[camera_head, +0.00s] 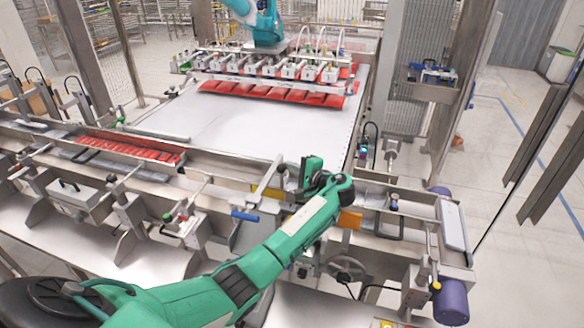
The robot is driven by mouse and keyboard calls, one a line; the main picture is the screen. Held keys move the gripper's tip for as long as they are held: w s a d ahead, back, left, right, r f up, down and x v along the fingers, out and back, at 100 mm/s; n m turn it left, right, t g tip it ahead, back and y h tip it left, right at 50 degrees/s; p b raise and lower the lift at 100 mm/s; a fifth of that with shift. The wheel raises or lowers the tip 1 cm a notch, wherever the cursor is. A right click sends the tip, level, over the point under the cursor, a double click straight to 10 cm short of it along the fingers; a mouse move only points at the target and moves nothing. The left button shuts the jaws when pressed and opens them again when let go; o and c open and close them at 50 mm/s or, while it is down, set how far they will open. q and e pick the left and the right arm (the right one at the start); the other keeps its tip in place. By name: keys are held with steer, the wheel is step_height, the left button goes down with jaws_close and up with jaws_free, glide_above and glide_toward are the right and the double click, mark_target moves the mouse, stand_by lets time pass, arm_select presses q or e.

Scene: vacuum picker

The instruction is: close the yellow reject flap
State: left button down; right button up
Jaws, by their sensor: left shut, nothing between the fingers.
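A yellow-orange panel (350,219), likely part of the reject flap, shows just right of my left forearm on the conveyor frame. A yellow strip (262,191) shows to the left of my wrist. My arm hides the stretch between them, so I cannot tell whether they are one flap or how far it stands open. My left gripper (304,178) is over the conveyor at the front edge of the white table, close to these yellow parts. It is shut and empty. Whether it touches the flap is hidden. My right gripper is not in view.
The white table (230,122) lies behind, with red packs (270,92) under a suction-cup picker (262,68). More red packs (130,148) lie in the left conveyor. Metal brackets, a blue handle (245,215) and a handwheel (346,268) crowd the front.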

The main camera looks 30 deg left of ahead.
arm_select(q)
steer(key=b+v, duration=0.3)
steer(key=v, duration=0.4)
steer(key=shift+d, duration=0.25)
stand_by(0.5)
steer(key=shift+s, duration=0.1)
